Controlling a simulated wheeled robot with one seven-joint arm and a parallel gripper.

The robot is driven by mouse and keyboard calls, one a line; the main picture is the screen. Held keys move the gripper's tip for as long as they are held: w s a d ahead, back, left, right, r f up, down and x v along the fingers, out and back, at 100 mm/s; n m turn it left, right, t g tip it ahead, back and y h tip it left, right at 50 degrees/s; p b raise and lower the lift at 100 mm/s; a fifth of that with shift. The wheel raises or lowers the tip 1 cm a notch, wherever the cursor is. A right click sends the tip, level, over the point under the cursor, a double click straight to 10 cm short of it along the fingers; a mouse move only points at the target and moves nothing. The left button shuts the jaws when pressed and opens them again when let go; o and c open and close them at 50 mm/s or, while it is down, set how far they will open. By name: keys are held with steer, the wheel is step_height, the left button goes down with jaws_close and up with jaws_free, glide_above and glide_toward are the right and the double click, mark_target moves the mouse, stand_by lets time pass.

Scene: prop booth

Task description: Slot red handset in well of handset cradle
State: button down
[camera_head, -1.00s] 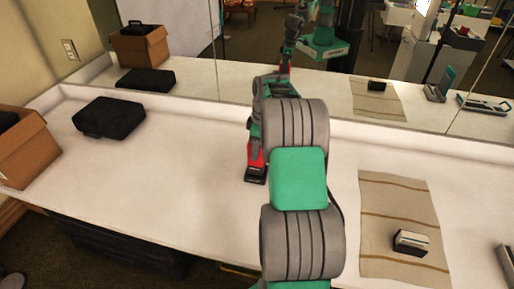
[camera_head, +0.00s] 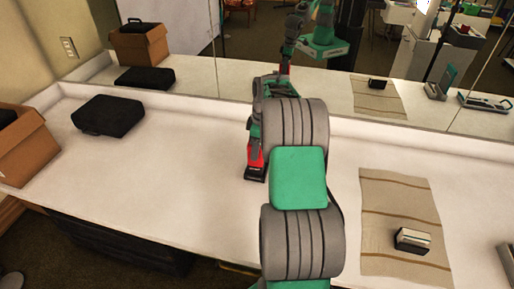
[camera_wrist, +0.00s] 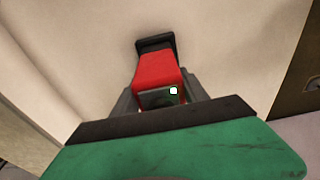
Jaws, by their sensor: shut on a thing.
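The red handset (camera_wrist: 158,72) is held between the fingers of my gripper (camera_wrist: 158,97) in the wrist view. A wider black piece shows at its far end, and a dark panel with a white spot at its near end. In the head view the handset (camera_head: 255,154) hangs low over the counter, black end down; I cannot tell whether it touches. My arm hides part of my gripper (camera_head: 257,140). A small dark block with a pale top (camera_head: 413,240) sits on the striped cloth at the right; it may be the handset cradle, but its well is not clear.
The striped beige cloth (camera_head: 385,205) lies on the white counter (camera_head: 180,180). A black case (camera_head: 108,116) and a cardboard box (camera_head: 25,150) are at the left. A mirror (camera_head: 240,60) stands behind. A grey thing (camera_head: 507,256) shows at the right edge. The counter between case and arm is clear.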

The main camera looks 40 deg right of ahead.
stand_by(0.3)
steer(key=shift+f+b, duration=0.45)
steer(key=shift+f, duration=0.05)
steer(key=c, duration=0.5)
jaws_free()
steer(key=shift+r+p, duration=2.1)
steer(key=shift+r, duration=1.45)
